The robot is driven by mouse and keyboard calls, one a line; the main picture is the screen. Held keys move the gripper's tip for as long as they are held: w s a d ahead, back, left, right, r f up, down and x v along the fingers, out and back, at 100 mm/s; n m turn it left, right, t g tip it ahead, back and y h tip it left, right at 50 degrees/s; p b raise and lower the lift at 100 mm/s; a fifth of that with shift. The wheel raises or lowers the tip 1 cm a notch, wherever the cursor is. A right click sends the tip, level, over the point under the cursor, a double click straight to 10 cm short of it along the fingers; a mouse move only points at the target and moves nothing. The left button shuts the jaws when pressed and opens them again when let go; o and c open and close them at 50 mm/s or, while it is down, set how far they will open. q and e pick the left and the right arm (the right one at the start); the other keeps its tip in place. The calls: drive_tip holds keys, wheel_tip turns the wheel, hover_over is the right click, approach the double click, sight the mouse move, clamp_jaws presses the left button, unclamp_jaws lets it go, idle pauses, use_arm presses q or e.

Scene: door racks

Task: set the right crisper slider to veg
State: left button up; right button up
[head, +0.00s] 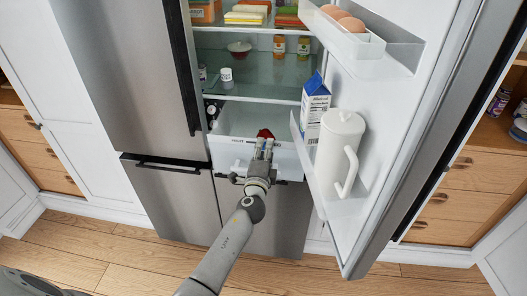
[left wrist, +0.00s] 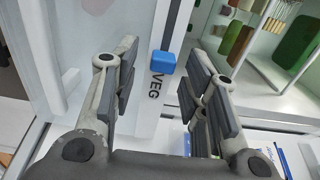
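The crisper drawer (head: 232,157) with its pale front shows low in the open fridge in the head view. In the left wrist view, a blue slider knob (left wrist: 162,62) sits on a white strip beside the printed word VEG (left wrist: 155,87). My left gripper (head: 263,147) is at the drawer front and hides the knob in the head view. In the left wrist view my left gripper (left wrist: 165,68) is open, with one finger on each side of the knob and gaps between. I cannot tell its exact depth from the knob. My right gripper is out of view.
The open fridge door (head: 425,125) stands at right, with a white pitcher (head: 338,150), a blue-and-white carton (head: 314,103) and eggs (head: 345,20) in its bins. A red item (head: 265,133) shows just behind my gripper. Jars stand on the shelves above.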

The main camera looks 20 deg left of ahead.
use_arm(q)
drive_tip(key=shift+a, duration=0.1)
drive_tip(key=shift+s, duration=0.15)
drive_tip(key=v, duration=1.1)
drive_tip(key=shift+s+d, duration=0.25)
drive_tip(key=shift+s, duration=0.1)
